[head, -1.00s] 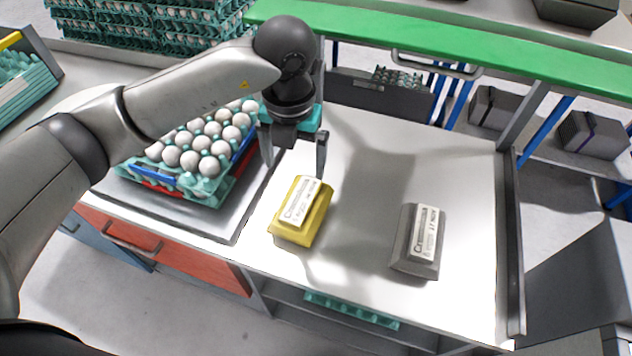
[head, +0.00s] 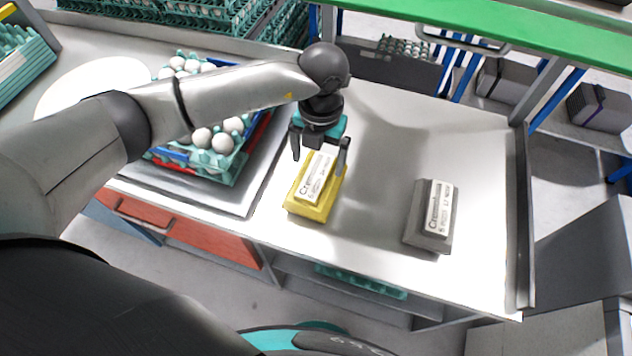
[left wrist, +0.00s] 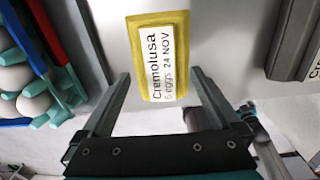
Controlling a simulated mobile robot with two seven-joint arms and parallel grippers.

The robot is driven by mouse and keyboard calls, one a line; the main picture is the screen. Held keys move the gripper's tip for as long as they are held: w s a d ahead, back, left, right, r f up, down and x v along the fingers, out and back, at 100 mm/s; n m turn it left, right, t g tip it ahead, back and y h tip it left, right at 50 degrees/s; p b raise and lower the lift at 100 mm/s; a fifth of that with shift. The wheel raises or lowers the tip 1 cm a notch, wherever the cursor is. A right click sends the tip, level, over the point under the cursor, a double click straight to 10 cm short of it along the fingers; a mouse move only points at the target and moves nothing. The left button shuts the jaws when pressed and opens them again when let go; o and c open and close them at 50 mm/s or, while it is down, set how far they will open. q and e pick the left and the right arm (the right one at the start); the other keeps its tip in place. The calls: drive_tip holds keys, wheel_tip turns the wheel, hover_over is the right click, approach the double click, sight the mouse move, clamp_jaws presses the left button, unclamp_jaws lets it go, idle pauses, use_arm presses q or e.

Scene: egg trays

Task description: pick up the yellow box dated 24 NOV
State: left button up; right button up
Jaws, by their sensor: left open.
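The yellow box (head: 315,203) lies on the metal table with a white label on top. In the left wrist view the yellow box (left wrist: 148,88) shows a label reading "Cremolusa, 6 eggs, 24 NOV". My left gripper (head: 320,158) is open, its fingers pointing down above the box's far end. In the left wrist view the open fingers (left wrist: 160,77) are spread on either side of the box, with nothing between them gripped. I cannot tell how high the fingertips are above it. My right gripper is not in view.
A grey box (head: 429,216) labelled 17 NOV lies to the right on the table. An egg tray (head: 222,172) with eggs stands at the left, partly behind my arm. A green shelf (head: 480,30) runs along the back. The table between the two boxes is clear.

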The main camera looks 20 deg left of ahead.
sight(317, 172)
use_arm(q)
drive_tip(key=shift+f, duration=1.6)
drive_tip(key=shift+c, duration=0.4)
clamp_jaws()
drive_tip(key=shift+r, duration=0.1)
